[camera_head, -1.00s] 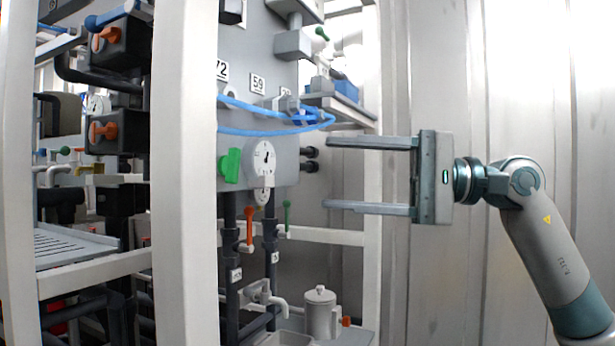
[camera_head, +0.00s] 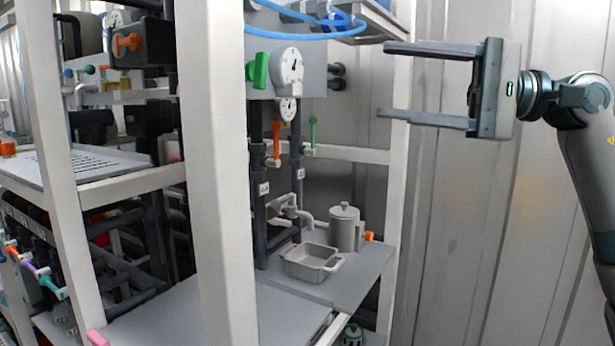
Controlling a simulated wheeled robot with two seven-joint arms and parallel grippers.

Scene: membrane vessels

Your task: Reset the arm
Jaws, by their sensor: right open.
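My right gripper (camera_head: 428,84) is at the upper right, its two long parallel fingers pointing left. It is open and empty, with a wide gap between the fingers. The fingertips are near the white upright post at the right side of the rack, and whether they touch it I cannot tell. My right arm (camera_head: 580,150) comes in from the right edge, bent at the wrist. My left gripper is not in view.
A white-framed rack (camera_head: 214,170) fills the left and middle. It holds a gauge (camera_head: 288,66), a green handle (camera_head: 258,71), blue tubing (camera_head: 300,34), a grey basin (camera_head: 312,262) and a lidded metal pot (camera_head: 345,228). Bare metal wall (camera_head: 455,220) lies at the right.

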